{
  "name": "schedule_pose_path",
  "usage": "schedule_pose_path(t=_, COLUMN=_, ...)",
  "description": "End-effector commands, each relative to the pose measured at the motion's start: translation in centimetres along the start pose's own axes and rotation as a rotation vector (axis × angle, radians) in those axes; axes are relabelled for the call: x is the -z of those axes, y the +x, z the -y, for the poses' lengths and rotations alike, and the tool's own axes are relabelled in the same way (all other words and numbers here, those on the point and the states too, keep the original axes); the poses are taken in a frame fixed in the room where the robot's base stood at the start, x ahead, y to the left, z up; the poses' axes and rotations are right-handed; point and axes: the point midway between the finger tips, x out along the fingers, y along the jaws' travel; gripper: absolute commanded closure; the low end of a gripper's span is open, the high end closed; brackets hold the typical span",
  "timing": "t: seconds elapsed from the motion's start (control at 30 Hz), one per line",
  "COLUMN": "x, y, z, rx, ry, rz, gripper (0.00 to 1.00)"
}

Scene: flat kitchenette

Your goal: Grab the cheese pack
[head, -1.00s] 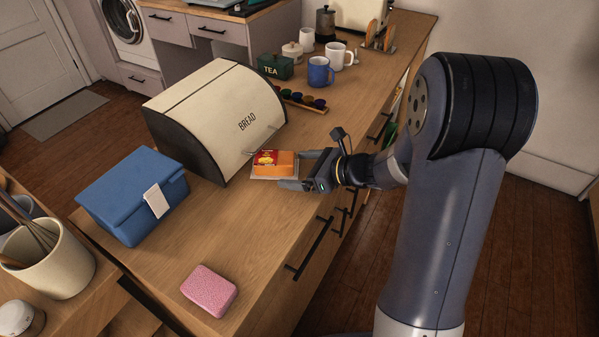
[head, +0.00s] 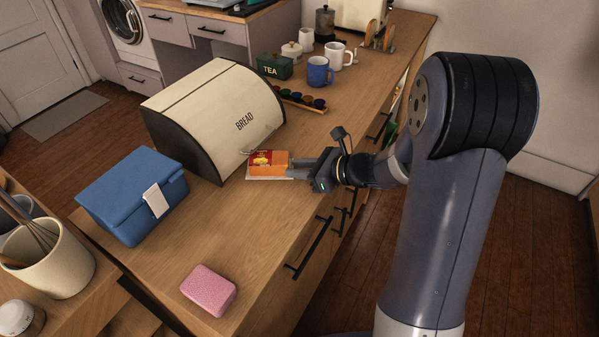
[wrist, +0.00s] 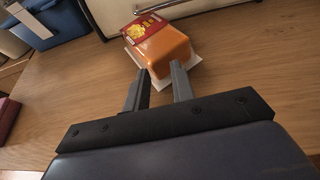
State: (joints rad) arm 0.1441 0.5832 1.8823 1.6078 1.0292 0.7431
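The cheese pack (head: 268,158) is an orange block with a red and yellow label and a white flat base. It lies on the wooden counter right by the front of the bread box. In the wrist view, the cheese pack (wrist: 158,44) points a corner toward my gripper (wrist: 161,70). In the head view my gripper (head: 298,168) is at the pack's right end. I cannot tell whether the fingers pinch the corner.
The cream bread box (head: 215,115) stands directly behind the pack. A blue box (head: 130,195) is to the left and a pink block (head: 208,290) lies nearer. Mugs and a tea tin (head: 275,67) stand farther back. The counter in front of the pack is clear.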

Motion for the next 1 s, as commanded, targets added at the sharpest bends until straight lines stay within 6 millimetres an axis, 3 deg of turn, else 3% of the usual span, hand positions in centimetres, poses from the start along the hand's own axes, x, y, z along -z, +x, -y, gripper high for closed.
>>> schedule_pose_path(t=0.13, x=0.0, y=0.1, z=-0.1, rx=-0.004, ry=-0.001, rz=-0.001, gripper=1.00)
schedule_pose_path(t=0.77, x=0.0, y=0.1, z=-0.1, rx=-0.004, ry=-0.001, rz=0.000, gripper=1.00)
schedule_pose_path(t=1.0, x=-2.2, y=-0.8, z=-0.1, rx=-0.002, ry=-0.006, rz=0.003, gripper=1.00)
